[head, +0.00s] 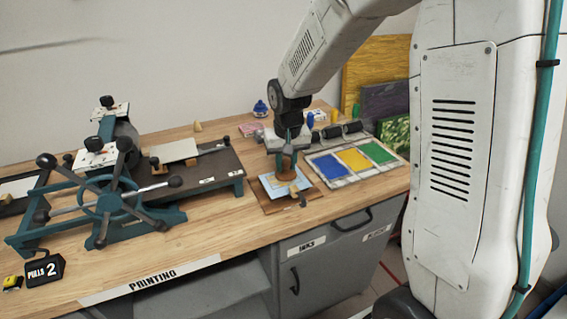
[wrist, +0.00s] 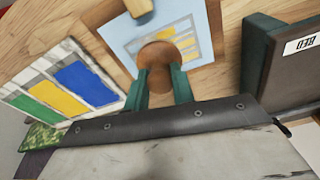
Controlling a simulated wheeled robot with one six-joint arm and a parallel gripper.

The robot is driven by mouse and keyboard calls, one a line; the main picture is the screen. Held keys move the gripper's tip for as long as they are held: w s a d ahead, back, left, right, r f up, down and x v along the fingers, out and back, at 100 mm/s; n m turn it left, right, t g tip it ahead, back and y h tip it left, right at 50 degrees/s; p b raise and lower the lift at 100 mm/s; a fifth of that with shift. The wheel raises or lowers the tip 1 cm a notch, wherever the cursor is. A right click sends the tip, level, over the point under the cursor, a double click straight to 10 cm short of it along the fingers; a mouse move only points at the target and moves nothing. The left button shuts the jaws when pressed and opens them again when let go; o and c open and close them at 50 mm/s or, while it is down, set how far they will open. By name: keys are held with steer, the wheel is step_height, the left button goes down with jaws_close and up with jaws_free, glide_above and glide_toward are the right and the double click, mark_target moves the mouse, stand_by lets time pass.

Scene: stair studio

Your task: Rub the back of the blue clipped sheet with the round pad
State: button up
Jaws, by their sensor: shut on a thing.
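The blue clipped sheet (head: 271,184) lies on a wooden board (head: 267,206) near the bench's front edge. My gripper (head: 287,161) is over the sheet, pointing down. In the wrist view its teal fingers (wrist: 159,72) are shut on the round brown pad (wrist: 157,53). The pad is over the printed part of the sheet. I cannot tell whether it touches the paper. The fingers hide part of the sheet.
Right of the sheet is a tray (head: 329,184) with blue, yellow and green colours. On the left stands a teal press (head: 110,205) with a spoked wheel and dark bed (head: 204,165). A counter block (head: 44,269) reads "PULLS 2". Bare bench lies between press and sheet.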

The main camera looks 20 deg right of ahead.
steer(key=shift+d, duration=0.9)
steer(key=shift+s, duration=0.55)
steer(key=shift+a, duration=3)
steer(key=shift+d+f, duration=0.1)
steer(key=shift+d, duration=0.95)
steer(key=shift+d, duration=0.1)
steer(key=shift+d, duration=1.85)
steer(key=shift+a, duration=2.05)
steer(key=shift+a, duration=0.1)
steer(key=shift+a, duration=0.85)
